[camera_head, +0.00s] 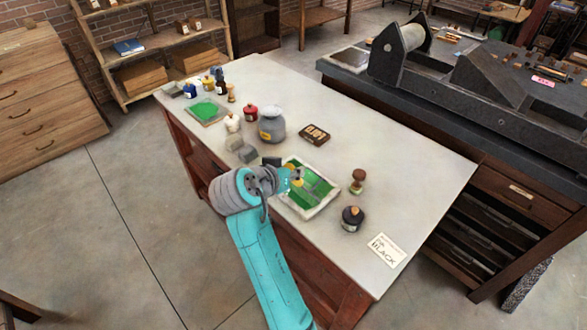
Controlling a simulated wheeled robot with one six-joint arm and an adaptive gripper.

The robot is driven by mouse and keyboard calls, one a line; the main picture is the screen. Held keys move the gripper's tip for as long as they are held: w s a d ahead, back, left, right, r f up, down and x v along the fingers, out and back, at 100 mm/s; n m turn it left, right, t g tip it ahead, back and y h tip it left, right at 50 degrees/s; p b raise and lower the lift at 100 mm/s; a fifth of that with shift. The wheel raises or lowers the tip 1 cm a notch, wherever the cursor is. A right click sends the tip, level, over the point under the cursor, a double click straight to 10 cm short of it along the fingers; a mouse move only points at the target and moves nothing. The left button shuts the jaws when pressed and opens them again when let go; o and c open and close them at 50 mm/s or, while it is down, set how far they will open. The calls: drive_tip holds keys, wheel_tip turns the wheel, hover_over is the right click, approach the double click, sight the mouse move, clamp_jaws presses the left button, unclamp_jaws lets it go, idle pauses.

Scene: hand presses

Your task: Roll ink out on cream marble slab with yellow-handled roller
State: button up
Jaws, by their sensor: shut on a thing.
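The cream marble slab (325,203) lies near the front edge of the grey-topped table, with green ink spread over much of its face and paler streaks between the green areas. My gripper (291,179) is over the slab's left part, shut on the yellow-handled roller (298,183). Only small yellow parts of the roller show beside my gripper. My wrist and gripper hide the rest of it and the slab's left edge. I cannot tell whether the roller touches the ink.
A grey jar (271,125), a dark wooden block (314,134) and grey blocks (241,148) stand behind. Another green-inked slab (208,111) lies far left.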

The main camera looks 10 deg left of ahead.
drive_tip(key=shift+w+d, duration=2.5)
drive_tip(key=shift+w, duration=0.65)
drive_tip(key=s+a, duration=0.7)
drive_tip(key=s, duration=0.2)
idle(1.2)
drive_tip(key=shift+r, duration=0.1)
drive_tip(key=shift+r, duration=1.95)
